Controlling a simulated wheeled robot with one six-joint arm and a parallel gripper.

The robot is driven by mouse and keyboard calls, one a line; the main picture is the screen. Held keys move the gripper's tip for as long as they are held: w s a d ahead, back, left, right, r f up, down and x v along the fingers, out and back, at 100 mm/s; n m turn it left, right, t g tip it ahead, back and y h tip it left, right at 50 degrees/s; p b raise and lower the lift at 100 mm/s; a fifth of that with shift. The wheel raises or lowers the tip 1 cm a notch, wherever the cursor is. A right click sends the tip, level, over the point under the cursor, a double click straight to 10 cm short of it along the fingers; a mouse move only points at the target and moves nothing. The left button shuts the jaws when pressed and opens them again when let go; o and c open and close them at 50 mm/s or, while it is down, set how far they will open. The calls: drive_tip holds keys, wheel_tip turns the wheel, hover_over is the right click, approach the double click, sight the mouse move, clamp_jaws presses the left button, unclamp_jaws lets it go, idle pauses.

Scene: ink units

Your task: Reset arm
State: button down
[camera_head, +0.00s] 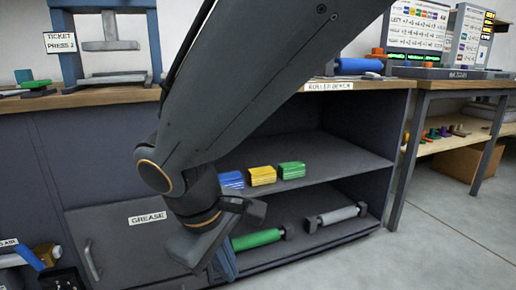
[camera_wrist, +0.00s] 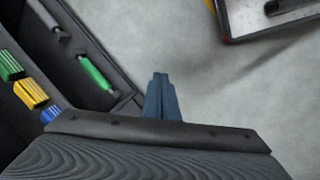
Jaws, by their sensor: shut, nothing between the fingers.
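My gripper (camera_head: 226,266) hangs at the end of my dark grey arm, in front of the cabinet's lower shelves in the head view. In the wrist view my gripper (camera_wrist: 160,85) points out over bare grey floor, with its blue-grey fingers together and nothing between them. My arm crosses the middle of the head view and hides part of the cabinet (camera_head: 100,160) and its worktop. My gripper appears apart from the rollers and ink blocks.
Blue (camera_head: 231,180), yellow (camera_head: 262,175) and green (camera_head: 291,170) blocks sit on the cabinet's middle shelf. A green roller (camera_head: 257,239) and a grey roller (camera_head: 336,215) lie below. A ticket press (camera_head: 107,40) stands on the worktop. Floor at right (camera_head: 440,235) is clear.

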drive_tip(key=s+d+r+m+g+y+p, duration=0.1)
drive_tip(key=s+d+r+m+y, duration=0.15)
drive_tip(key=s, duration=0.25)
drive_tip(key=s+d+r+m+g+y+p, duration=0.1)
drive_tip(key=s+d+m+g, duration=0.15)
drive_tip(key=s, duration=0.25)
drive_tip(key=d+r+m+p, duration=0.2)
drive_tip(key=d+r+p, duration=0.4)
drive_tip(key=r+p, duration=0.3)
drive_tip(key=d+r+m+h+p, duration=0.1)
drive_tip(key=d+r+p, duration=0.6)
drive_tip(key=p, duration=0.8)
drive_tip(key=d+r+m+p, duration=0.4)
drive_tip(key=d+r+p, duration=0.3)
drive_tip(key=r+p, duration=0.4)
drive_tip(key=shift+w+r+t+h+p, duration=0.2)
drive_tip(key=shift+t+h+p, duration=0.2)
drive_tip(key=shift+p, duration=0.7)
